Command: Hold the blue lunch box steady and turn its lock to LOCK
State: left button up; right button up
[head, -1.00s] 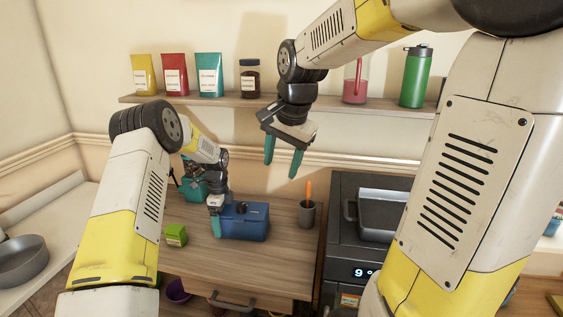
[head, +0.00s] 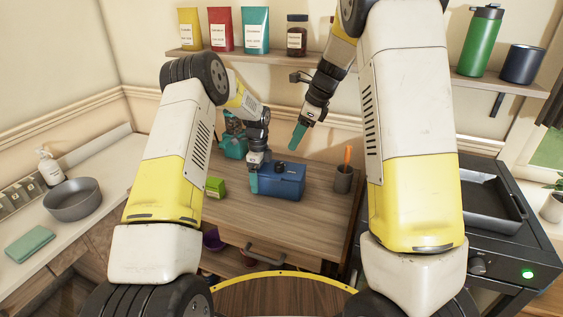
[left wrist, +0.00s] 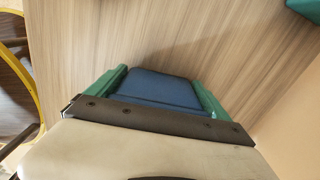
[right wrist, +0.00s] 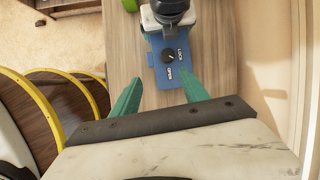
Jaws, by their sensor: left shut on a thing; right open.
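The blue lunch box (head: 288,184) stands on the wooden table. My left gripper (head: 255,178) is shut on its left end; in the left wrist view the box (left wrist: 158,88) lies between the two green fingers (left wrist: 158,76). In the right wrist view the box lid (right wrist: 158,72) carries a dark round lock knob (right wrist: 169,56) between the words LOCK and OPEN. The knob's exact pointing is too small to tell. My right gripper (head: 298,138) is open and empty above the box; its fingers (right wrist: 160,90) are apart from the lid.
A grey cup with an orange stick (head: 343,178) stands right of the box. A wall shelf (head: 330,62) hangs behind the right arm. A dark appliance (head: 500,230) stands at right.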

aim_at(280, 164)
jog(key=shift+m, duration=0.7)
jog(key=x, duration=0.4)
jog(key=w+x, duration=0.1)
jog(key=x, duration=0.4)
jog(key=w+x, duration=0.1)
jog(key=x, duration=0.3)
jog(key=shift+a, duration=0.1)
jog(key=shift+c, duration=0.4)
grip_shut()
